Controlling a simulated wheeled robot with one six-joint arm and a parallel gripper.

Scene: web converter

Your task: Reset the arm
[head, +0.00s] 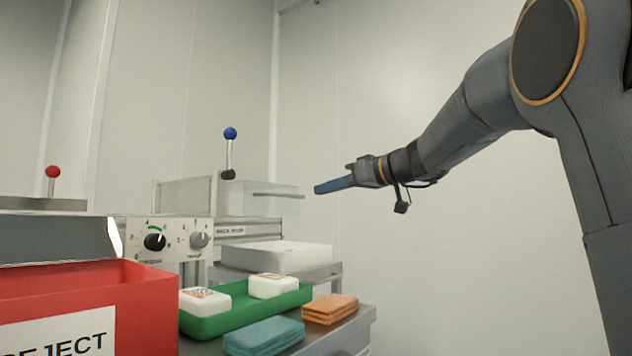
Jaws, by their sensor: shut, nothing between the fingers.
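My gripper (333,185) is at the end of my arm, which reaches in from the right of the head view. Its blue-grey fingers are together and hold nothing. It hangs in free air, in the picture just right of the clear box on the machine, and points left and slightly down. The machine (180,238) has a panel with two knobs, a black one (155,241) and a grey one (199,240). A lever with a blue ball (230,133) stands upright above it.
A red REJECT bin (150,310) is at the front left. A green tray (210,322) holds two white packs. Teal cloths (263,337) and orange cloths (330,308) lie beside it. A red-ball lever (52,172) stands at the far left. The air below my arm is clear.

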